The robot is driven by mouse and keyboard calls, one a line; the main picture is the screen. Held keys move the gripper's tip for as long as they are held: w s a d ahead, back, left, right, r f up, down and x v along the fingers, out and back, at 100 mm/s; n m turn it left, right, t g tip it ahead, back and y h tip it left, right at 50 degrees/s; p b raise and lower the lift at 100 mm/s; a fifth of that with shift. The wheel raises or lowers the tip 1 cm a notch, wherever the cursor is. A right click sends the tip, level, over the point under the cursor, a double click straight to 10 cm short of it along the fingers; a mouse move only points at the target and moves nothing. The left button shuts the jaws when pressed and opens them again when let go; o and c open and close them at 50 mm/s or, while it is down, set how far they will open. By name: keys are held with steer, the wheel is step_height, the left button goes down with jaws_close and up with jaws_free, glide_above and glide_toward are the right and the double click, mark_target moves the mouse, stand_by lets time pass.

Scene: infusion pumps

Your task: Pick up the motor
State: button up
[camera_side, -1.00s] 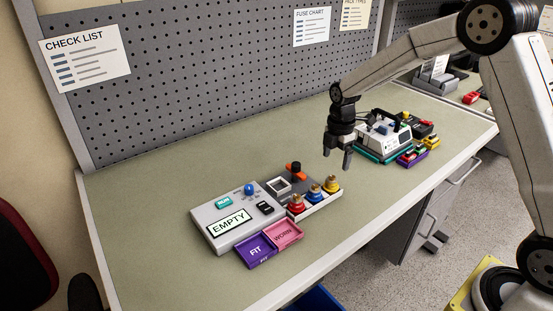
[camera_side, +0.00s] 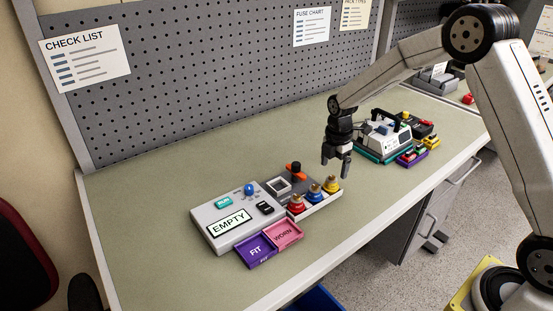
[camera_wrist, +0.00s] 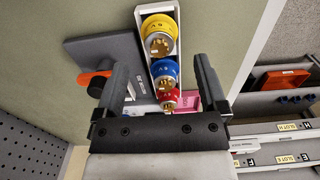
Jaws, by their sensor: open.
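Three round motor-like parts with brass tops stand in a narrow white rack: yellow (camera_side: 331,185), blue (camera_side: 315,193) and red (camera_side: 296,204). Which one the task means cannot be told. My gripper (camera_side: 336,168) is open and empty above the yellow end of the rack, pointing down. In the wrist view the row runs between my fingers (camera_wrist: 160,68): yellow (camera_wrist: 158,27) farthest up, blue (camera_wrist: 164,69) about level with the fingertips, red (camera_wrist: 169,97) nearest my palm and partly hidden by it.
A grey panel box (camera_side: 215,214) reading EMPTY sits beside the rack. A purple FIT tray (camera_side: 257,252) and pink WORN tray (camera_side: 285,236) lie in front. A white device (camera_side: 384,137) stands behind right. The bench's left is clear.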

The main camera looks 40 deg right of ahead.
mark_target(332, 177)
steer(key=shift+f, duration=2.35)
steer(key=shift+c, duration=0.2)
jaws_close()
